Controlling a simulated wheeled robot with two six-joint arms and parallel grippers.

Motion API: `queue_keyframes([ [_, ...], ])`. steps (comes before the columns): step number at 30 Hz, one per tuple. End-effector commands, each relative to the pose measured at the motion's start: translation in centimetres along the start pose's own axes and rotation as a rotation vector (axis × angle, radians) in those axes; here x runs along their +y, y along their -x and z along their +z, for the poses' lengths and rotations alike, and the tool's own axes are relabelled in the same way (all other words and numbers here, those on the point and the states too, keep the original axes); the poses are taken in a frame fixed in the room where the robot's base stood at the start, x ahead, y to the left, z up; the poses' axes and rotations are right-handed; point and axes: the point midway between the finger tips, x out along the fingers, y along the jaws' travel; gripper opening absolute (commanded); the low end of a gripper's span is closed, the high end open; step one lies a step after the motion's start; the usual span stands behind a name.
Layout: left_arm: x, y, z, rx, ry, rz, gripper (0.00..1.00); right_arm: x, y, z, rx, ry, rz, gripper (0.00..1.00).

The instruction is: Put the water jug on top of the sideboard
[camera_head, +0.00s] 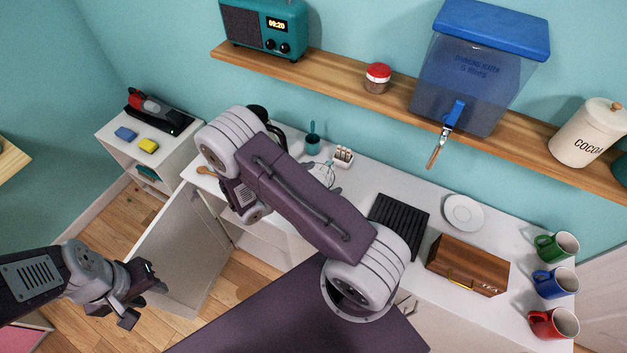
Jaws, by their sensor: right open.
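A clear blue container with a blue lid, a blue tap and "drinking water" lettering (470,75) stands upright on the wooden wall shelf; it is the only water vessel I can make out. The white sideboard (385,182) runs along the wall below. My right arm crosses in front of the sideboard. My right gripper (325,178) shows only in part behind that arm, low over the sideboard top, open. A clear object seems to be beside its fingers, too hidden to name. My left gripper (142,296) hangs at lower left, away from everything; its jaw gap is unclear.
On the sideboard are a black rack (398,222), a white plate (463,212), a wooden tea box (468,264) and green, blue and red mugs (553,282). A cabinet door (180,250) stands open at left. The shelf holds a radio (263,28) and cocoa jar (588,133).

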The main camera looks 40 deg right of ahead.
Motion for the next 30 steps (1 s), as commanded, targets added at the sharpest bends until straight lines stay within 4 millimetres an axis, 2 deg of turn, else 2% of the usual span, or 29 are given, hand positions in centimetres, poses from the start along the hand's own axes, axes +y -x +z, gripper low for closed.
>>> queue_keyframes([
  [5, 0.0, -0.8, 0.1, 0.0, 0.0, 0.0, 0.36, 0.1, 2.4, -0.1, 0.001, -0.002, 0.006, 1.0],
  [12, 0.0, -2.1, 0.2, 0.0, 0.0, 0.0, 0.36, 0.1, 7.4, -0.2, 0.002, -0.002, 0.006, 1.0],
  [18, -0.1, -2.7, 0.3, 0.0, 0.0, 0.0, 0.36, 0.1, 10.8, -0.1, 0.001, -0.002, 0.005, 1.0],
  [23, -0.1, -2.9, 0.3, 0.0, 0.0, 0.0, 0.36, 0.0, 12.0, 0.1, 0.001, 0.0, 0.001, 1.0],
  [30, -0.1, -2.8, 0.3, 0.0, 0.0, 0.0, 0.36, 0.0, 12.1, 0.1, 0.0, 0.0, -0.001, 1.0],
])
